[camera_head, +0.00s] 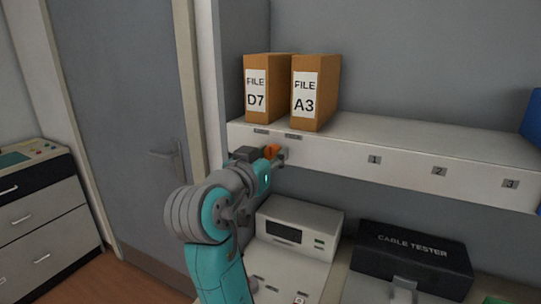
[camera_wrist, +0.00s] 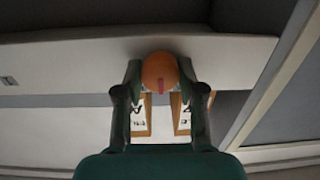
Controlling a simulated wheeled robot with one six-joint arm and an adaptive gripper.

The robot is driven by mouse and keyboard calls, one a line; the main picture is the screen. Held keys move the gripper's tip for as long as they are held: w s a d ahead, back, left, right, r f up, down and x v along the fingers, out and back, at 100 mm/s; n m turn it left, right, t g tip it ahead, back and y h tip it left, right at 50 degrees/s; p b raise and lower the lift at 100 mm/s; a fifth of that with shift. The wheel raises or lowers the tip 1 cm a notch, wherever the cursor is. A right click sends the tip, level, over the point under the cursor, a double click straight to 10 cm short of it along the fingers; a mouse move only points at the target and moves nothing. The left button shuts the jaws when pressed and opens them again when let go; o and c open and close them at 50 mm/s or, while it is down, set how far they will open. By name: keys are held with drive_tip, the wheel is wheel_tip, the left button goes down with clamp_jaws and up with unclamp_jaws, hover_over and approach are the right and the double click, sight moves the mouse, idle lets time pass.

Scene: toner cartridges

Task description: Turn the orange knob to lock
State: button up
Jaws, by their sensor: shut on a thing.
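The orange knob (camera_head: 272,151) is on the front face of the white shelf, below the two file boxes. In the wrist view the round orange knob (camera_wrist: 160,72) sits between the fingertips, with a short red mark on its face. My gripper (camera_head: 274,156) is shut on the knob from the front; the two fingers (camera_wrist: 160,78) touch its left and right sides in the wrist view. The arm hides part of the shelf front around the knob in the head view.
File boxes D7 (camera_head: 257,88) and A3 (camera_head: 306,93) stand on the white shelf (camera_head: 420,146). Below are a white device (camera_head: 300,224) and a black cable tester case (camera_head: 412,255). A grey door (camera_head: 125,120) is at the left.

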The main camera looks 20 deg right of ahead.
drive_tip(key=n, duration=0.4)
drive_tip(key=shift+a+n, duration=0.1)
drive_tip(key=shift+n, duration=0.2)
drive_tip(key=shift+w+n, duration=0.1)
drive_tip(key=shift+n, duration=1.7)
drive_tip(key=o, duration=1.1)
drive_tip(key=shift+o, duration=0.2)
drive_tip(key=v, duration=1.2)
drive_tip(key=shift+w+a, duration=0.1)
drive_tip(key=shift+a, duration=0.05)
